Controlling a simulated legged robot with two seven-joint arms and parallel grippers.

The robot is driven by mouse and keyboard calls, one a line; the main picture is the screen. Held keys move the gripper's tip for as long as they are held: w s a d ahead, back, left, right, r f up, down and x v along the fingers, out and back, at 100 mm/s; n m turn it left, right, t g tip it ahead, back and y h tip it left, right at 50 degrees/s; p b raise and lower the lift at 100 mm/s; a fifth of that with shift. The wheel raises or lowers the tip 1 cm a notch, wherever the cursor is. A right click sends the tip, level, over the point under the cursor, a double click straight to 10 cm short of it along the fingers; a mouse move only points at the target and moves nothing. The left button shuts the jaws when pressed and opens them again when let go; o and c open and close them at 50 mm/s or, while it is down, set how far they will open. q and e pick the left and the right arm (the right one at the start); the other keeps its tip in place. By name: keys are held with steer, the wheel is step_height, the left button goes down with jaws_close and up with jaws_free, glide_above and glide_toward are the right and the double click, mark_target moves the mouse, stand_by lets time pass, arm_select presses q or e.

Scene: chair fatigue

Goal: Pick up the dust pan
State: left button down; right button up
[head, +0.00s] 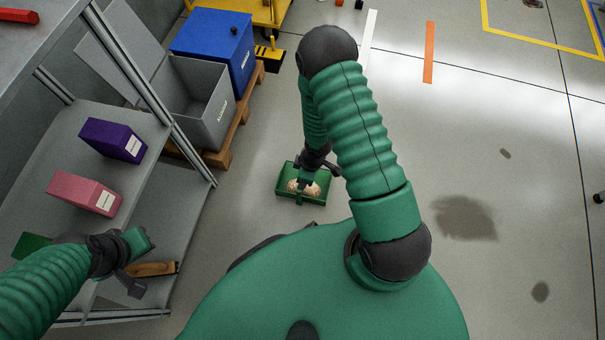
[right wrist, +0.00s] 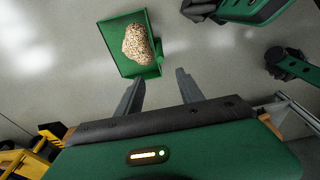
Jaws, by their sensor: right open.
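The green dust pan (head: 286,195) lies on the floor in the middle of the head view with a pile of beige debris (head: 313,189) in it. In the right wrist view the dust pan (right wrist: 113,48) is just beyond my fingers, with a short green handle part on its right side. My right gripper (right wrist: 158,88) is open and empty, close to the pan's handle side; I cannot tell if it touches. In the head view my right arm reaches down over the pan and hides part of it. My left gripper (head: 140,265) is at the shelf, its jaws unclear.
A grey shelf (head: 60,140) at left holds a purple box (head: 112,140), a pink box (head: 84,193) and a wooden-looking item (head: 152,269) beside my left gripper. A grey bin (head: 200,100) and a blue box (head: 222,45) stand on a pallet.

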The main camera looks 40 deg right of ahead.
steer(key=f+b, duration=0.1)
steer(key=f, duration=0.2)
steer(key=f+b, duration=0.2)
steer(key=f, duration=0.1)
steer(key=w+a+f+b, duration=0.1)
steer(key=f, duration=0.2)
steer(key=f+b, duration=0.5)
steer(key=shift+w+a+f, duration=0.15)
steer(key=shift+w+a, duration=0.05)
steer(key=shift+r, duration=0.2)
steer(key=shift+c, duration=0.3)
jaws_close()
